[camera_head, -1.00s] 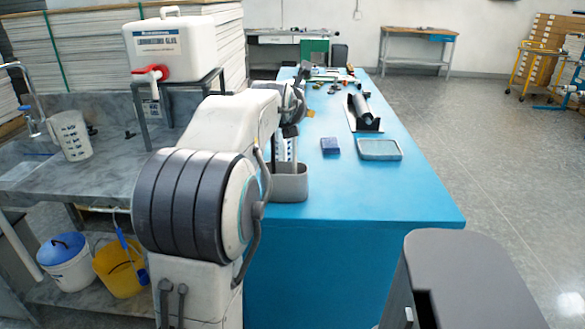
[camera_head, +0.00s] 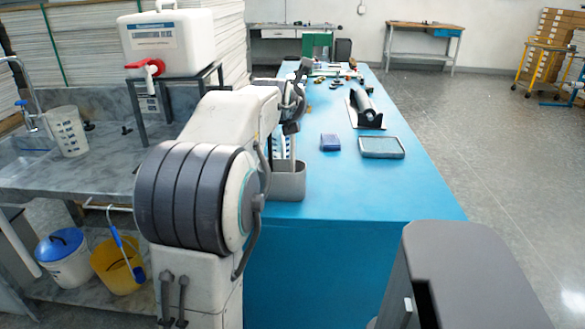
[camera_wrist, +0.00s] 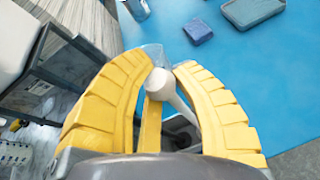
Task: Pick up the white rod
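The white rod (camera_wrist: 161,82) has a rounded end and shows between my gripper's two yellow fingers in the wrist view. Its shaft slants down toward a grey container (camera_wrist: 172,136). In the head view the white rod (camera_head: 293,146) stands upright in the grey container (camera_head: 289,184) at the near left of the blue table. My gripper (camera_wrist: 168,70) has its fingers on either side of the rod's end, with little gap. Whether both fingers press on it cannot be told. My gripper (camera_head: 290,128) is small and partly hidden by my arm in the head view.
On the blue table (camera_head: 350,190) lie a dark blue block (camera_head: 330,142), a grey-blue tray (camera_head: 381,147) and a dark roller on a stand (camera_head: 364,107). A sink counter with a white canister (camera_head: 168,42) is on the left. The table's near right part is clear.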

